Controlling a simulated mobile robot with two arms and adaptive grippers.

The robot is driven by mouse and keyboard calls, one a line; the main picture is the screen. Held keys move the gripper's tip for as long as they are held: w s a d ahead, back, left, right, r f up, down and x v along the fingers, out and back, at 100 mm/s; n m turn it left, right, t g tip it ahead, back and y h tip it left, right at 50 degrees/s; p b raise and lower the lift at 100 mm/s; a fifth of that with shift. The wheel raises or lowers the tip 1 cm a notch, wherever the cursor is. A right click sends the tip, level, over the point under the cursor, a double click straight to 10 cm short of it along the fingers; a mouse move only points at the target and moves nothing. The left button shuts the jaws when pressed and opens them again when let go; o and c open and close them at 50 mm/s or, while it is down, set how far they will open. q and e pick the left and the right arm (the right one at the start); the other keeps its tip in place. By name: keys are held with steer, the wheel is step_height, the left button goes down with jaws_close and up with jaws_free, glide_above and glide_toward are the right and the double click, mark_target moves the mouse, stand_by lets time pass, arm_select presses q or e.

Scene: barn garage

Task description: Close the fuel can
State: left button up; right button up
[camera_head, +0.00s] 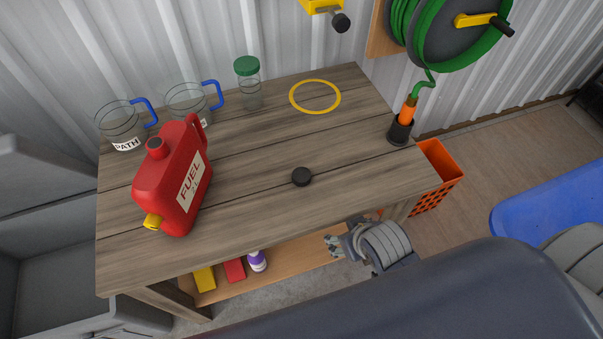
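The red fuel can (174,185) stands on the left part of the wooden workbench, with a white FUEL label, a handle on top and a yellow piece (152,221) low at its front. Its round neck (156,147) is on top; whether it is open is hard to tell. A small round black cap (302,177) lies on the bench, to the right of the can and apart from it. My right gripper (334,244) is below the bench's front edge, away from both, with its fingers pointing left. Its fingers are too small to judge. My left gripper is not in view.
The workbench (255,205) is clear around the cap. Two clear jugs (124,126) with blue handles, a green-lidded jar (249,88) and a yellow ring (315,96) are at the back. A hose nozzle in a black holder (400,131) stands at the right edge, near an orange crate (441,175).

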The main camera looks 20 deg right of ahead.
steer(key=w+a+r+m+t, duration=0.1)
steer(key=w+a+r+t, duration=0.1)
steer(key=w+r+t, duration=0.65)
steer(key=w+a+r+t, duration=0.2)
steer(key=w+r+t, duration=0.2)
steer(key=w+r, duration=1)
steer(key=s+a+r+n+t+y, duration=0.2)
steer(key=a+r+n+y, duration=0.6)
steer(key=a+r+y, duration=0.55)
steer(key=s+a+n+g+y, duration=0.4)
steer(key=a+n+g+y, duration=0.2)
steer(key=a+n+g, duration=0.35)
steer(key=s+a+f+n+g+h, duration=0.3)
steer(key=f+n+g+h, duration=0.1)
steer(key=f+g, duration=0.55)
steer(key=w+d+f+h, duration=0.2)
steer(key=d+f+h, duration=0.4)
steer(key=f, duration=0.3)
steer(key=w+d+f+m+h, duration=0.1)
steer(key=d+h, duration=0.3)
steer(key=d, duration=0.5)
steer(key=w+d+f+m+h, duration=0.1)
steer(key=d+m+h, duration=0.3)
steer(key=d, duration=0.4)
steer(key=shift+w+d+m+g+h, duration=0.4)
steer(key=shift+w+h, duration=0.25)
steer(key=shift+w, duration=0.25)
